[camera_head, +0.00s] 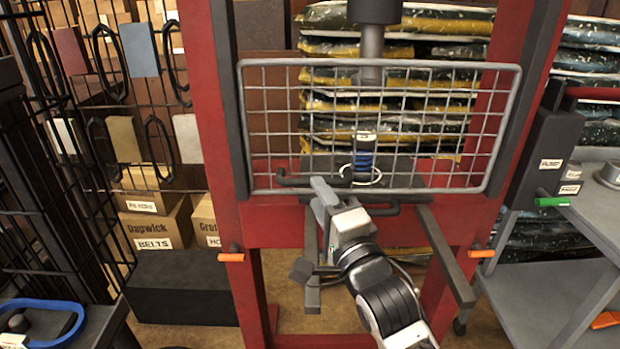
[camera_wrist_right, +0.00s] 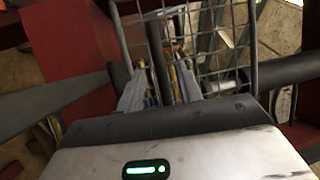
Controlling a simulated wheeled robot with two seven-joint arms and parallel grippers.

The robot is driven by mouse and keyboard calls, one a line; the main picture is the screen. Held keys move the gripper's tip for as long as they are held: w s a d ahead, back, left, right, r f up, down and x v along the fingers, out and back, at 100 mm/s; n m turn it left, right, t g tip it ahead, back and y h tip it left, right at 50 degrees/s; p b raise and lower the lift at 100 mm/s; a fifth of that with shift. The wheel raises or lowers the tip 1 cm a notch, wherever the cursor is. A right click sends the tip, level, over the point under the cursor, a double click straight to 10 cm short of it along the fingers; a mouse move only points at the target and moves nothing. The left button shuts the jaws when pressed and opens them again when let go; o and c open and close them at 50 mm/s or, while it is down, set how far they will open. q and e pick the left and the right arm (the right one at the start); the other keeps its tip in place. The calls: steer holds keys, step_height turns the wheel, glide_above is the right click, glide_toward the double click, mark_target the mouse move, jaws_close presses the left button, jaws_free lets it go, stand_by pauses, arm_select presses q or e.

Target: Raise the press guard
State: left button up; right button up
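The press guard (camera_head: 285,127) is a grey wire-mesh panel in a rounded frame. It hangs low in front of the red press frame (camera_head: 222,120), across the opening. A dark handle bar (camera_head: 300,182) runs along its lower edge. My right gripper (camera_head: 324,190) is at this lower edge. In the right wrist view the fingers of this gripper (camera_wrist_right: 160,85) stand apart, with a dark bar (camera_wrist_right: 157,60) between them and narrow gaps beside it. The mesh (camera_wrist_right: 225,45) is just beyond. Part of the handle is hidden behind the gripper. My left gripper is not in view.
The press ram (camera_head: 371,40) hangs behind the guard, above a blue spring-like part (camera_head: 364,158). Orange-handled pins (camera_head: 231,257) stick out at both press legs. A grey cart (camera_head: 590,215) stands at right, a black wire rack at left. Boxes (camera_head: 155,225) sit behind.

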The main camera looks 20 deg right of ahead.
steer(key=x, duration=0.5)
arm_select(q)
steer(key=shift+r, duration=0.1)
